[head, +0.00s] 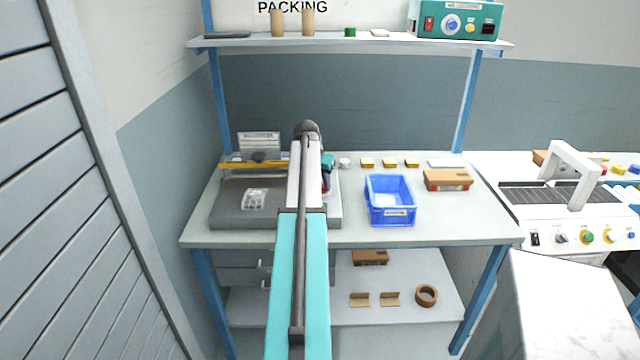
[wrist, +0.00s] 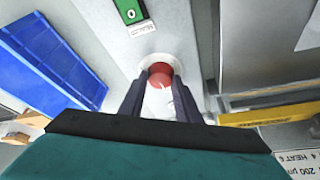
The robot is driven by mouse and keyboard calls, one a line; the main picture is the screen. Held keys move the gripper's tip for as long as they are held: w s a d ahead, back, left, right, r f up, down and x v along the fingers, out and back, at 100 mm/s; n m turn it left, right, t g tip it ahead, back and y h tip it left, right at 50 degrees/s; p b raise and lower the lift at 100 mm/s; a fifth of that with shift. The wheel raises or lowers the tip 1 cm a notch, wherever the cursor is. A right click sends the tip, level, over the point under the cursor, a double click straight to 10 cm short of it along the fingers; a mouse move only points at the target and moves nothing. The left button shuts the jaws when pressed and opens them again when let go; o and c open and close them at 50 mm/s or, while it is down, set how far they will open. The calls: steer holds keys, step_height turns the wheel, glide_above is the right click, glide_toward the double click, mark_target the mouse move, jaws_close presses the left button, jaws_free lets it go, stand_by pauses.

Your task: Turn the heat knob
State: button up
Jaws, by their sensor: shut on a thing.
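In the wrist view a round red knob (wrist: 160,74) with a white pointer line sits on a pale round base on a light grey panel. My gripper (wrist: 160,82) has its two dark fingers closed on the knob's sides. The fingers hide part of its rim and any scale around it. In the head view the knob is on the grey machine (head: 334,214) at the left of the bench, mostly hidden behind my arm. A card (wrist: 298,164) at the wrist view's lower right shows upside-down print with the word HEAT.
A green switch marked 0 (wrist: 130,10) is beside the knob. A yellow bar (head: 240,164) crosses the machine, and a clear packet (head: 255,198) lies on it. A blue bin (head: 390,216) and a brown box (head: 448,180) stand to the right, with free bench between.

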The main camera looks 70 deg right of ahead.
steer(key=shift+s, duration=0.15)
steer(key=n+t, duration=0.1)
steer(key=n, duration=0.1)
steer(key=n+t, duration=0.1)
steer(key=n, duration=0.2)
steer(key=shift+s+n, duration=0.2)
steer(key=shift+n, duration=0.1)
steer(key=n+t, duration=0.1)
steer(key=n, duration=0.1)
steer(key=n+y, duration=0.1)
steer(key=n, duration=0.2)
steer(key=shift+s+d+t+y, duration=0.2)
steer(key=shift+t+y, duration=0.1)
steer(key=shift+t, duration=0.1)
steer(key=shift+n, duration=0.4)
steer(key=o, duration=1.1)
steer(key=shift+c, duration=0.2)
steer(key=shift+w, duration=0.1)
steer(key=b+v, duration=0.1)
steer(key=v, duration=1.2)
steer(key=shift+s+a+r+b, duration=0.15)
steer(key=shift+s+r+b, duration=0.05)
steer(key=shift+r+b, duration=0.1)
